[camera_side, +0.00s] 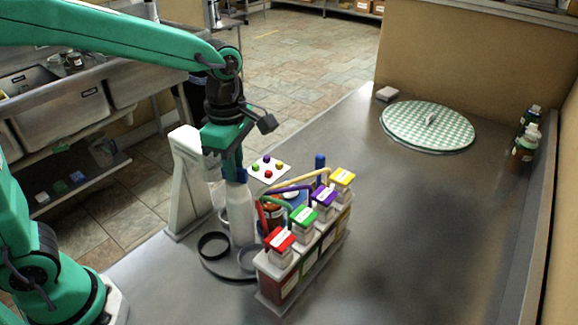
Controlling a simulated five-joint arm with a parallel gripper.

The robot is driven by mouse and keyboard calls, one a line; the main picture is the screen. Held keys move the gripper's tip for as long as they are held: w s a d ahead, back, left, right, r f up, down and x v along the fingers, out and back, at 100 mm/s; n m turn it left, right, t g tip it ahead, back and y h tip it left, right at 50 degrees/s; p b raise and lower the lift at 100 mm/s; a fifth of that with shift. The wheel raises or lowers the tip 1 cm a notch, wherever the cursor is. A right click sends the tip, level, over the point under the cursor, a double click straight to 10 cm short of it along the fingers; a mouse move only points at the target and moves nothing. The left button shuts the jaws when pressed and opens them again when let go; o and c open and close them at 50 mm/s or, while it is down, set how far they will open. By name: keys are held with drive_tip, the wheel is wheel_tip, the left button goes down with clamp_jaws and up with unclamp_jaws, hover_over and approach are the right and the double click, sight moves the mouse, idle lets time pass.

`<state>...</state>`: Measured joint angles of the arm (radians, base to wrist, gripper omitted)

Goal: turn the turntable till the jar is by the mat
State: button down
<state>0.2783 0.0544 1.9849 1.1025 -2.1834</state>
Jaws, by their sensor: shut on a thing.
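A dark round turntable (216,266) with raised rings lies on the steel bench, partly hidden by a rack of bottles. A pale bottle (240,215) stands upright over it. My gripper (234,174) points down and is shut on the blue top of this bottle. An amber jar (273,209) shows just right of the bottle, half hidden behind coloured tubes; whether it rests on the turntable cannot be told. A round green-and-white checked mat (410,118) lies at the far right of the bench, well apart from the turntable, with a small pale piece on it.
A rack (318,259) of bottles with red, green, purple and yellow caps stands close right of the turntable. A white stand (188,185) is on its left. A blue post (320,162) rises behind. Two bottles (525,142) stand by the right wall. The bench's right front is clear.

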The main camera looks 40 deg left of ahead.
drive_tip(key=shift+r+n, duration=0.1)
drive_tip(key=shift+n, duration=2.5)
drive_tip(key=c, duration=1.4)
unclamp_jaws()
drive_tip(key=shift+c, duration=0.2)
drive_tip(key=shift+r, duration=3.9)
